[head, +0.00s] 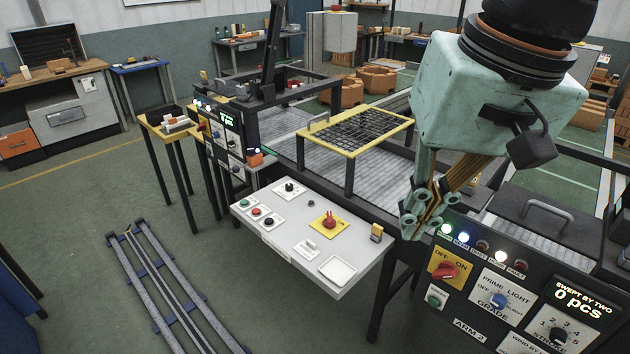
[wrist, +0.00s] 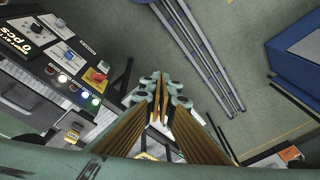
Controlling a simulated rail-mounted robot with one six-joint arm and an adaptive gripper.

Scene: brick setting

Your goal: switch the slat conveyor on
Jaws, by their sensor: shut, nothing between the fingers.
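The grey slatted conveyor bed (head: 300,150) runs behind the control desks in the head view. The panel marked ARM 2 (head: 475,330) has a red OFF/ON knob (head: 445,271) on yellow; this knob also shows in the wrist view (wrist: 95,76). Which control belongs to the conveyor I cannot tell. My gripper (head: 420,228) is shut and empty, fingertips pointing down between desk and panel, apart from the knobs. In the wrist view its fingertips (wrist: 161,85) are together.
A yellow-framed grid (head: 357,131) stands over the conveyor. A second lit panel (head: 220,140) stands at the left. Metal rails (head: 165,290) lie on the floor at the lower left. The floor left of the desk is otherwise largely clear.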

